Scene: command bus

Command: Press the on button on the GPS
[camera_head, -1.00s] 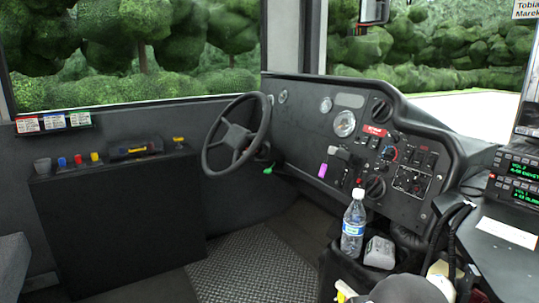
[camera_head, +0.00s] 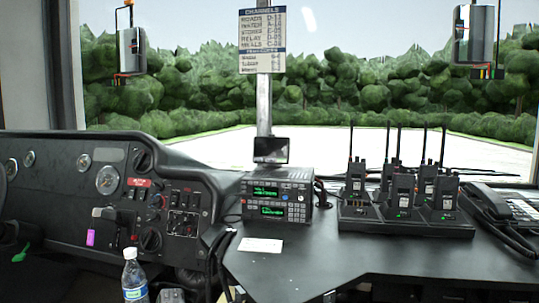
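A small dark-screened device (camera_head: 271,150), which looks like the GPS, is mounted at the foot of the pole behind the dash. Its screen is dark and no button on it can be made out at this size. It stands just above and behind two stacked radios (camera_head: 276,198) with green displays. My gripper is not in view, so its state and its distance from the device do not show.
A charger (camera_head: 405,226) with several handheld radios and a desk phone (camera_head: 505,215) stand right of the stacked radios. A white card (camera_head: 260,245) lies on the desk (camera_head: 330,257). A water bottle (camera_head: 135,280) stands at lower left.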

